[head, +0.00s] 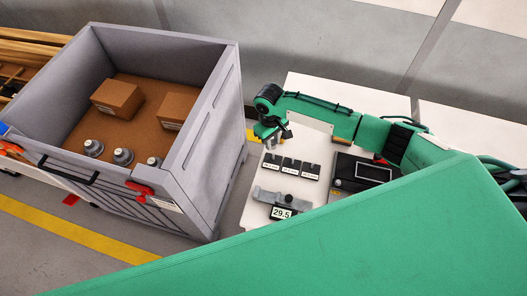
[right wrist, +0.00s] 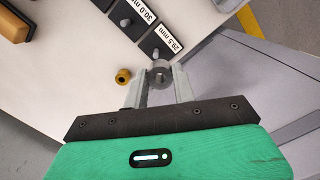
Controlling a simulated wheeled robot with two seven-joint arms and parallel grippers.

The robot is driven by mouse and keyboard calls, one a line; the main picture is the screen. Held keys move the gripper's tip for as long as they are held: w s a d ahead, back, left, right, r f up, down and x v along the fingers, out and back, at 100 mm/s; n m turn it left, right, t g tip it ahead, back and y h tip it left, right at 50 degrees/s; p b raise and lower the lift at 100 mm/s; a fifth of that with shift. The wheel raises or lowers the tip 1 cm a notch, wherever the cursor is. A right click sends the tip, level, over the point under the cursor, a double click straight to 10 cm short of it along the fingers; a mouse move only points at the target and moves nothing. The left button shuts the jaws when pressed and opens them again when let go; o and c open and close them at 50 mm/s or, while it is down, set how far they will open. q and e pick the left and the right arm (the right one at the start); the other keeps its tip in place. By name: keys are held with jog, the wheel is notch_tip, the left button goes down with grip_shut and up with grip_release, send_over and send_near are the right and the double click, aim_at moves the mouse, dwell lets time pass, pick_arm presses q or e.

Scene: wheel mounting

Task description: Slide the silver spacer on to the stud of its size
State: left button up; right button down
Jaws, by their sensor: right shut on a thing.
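My right gripper (head: 276,139) is shut on the silver spacer (right wrist: 160,71), a short ring with a dark hole, held between the two fingertips (right wrist: 160,84). In the right wrist view the spacer shows just beside the dark block labelled 29.5 mm (right wrist: 160,40), close to its small stud (right wrist: 155,53). How far above the table it is I cannot tell. The block labelled 30.0 mm (right wrist: 132,18) with its stud (right wrist: 125,22) stands beyond. In the head view the row of labelled blocks (head: 291,168) is below the gripper. My left gripper is not seen.
A brass ring (right wrist: 123,76) lies on the white table left of the spacer. A gauge with a display reading 29.5 (head: 281,213) stands at the table front, and a dark device with a screen (head: 374,174) at right. A grey crate (head: 205,130) stands close left.

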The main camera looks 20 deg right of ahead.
aim_at(273, 144)
jog(key=shift+w+d+f+m, duration=0.1)
jog(key=shift+w+d+m, duration=0.2)
jog(key=shift+w+d, duration=0.15)
jog(key=shift+s, duration=0.1)
jog(key=shift+p, duration=0.6)
jog(key=shift+f+b, duration=0.6)
jog(key=shift+f, duration=0.1)
jog(key=shift+f+b, duration=1)
jog(key=shift+f, duration=1.15)
jog(key=shift+f, duration=0.25)
jog(key=shift+f+b, duration=1.1)
jog(key=shift+f, duration=0.9)
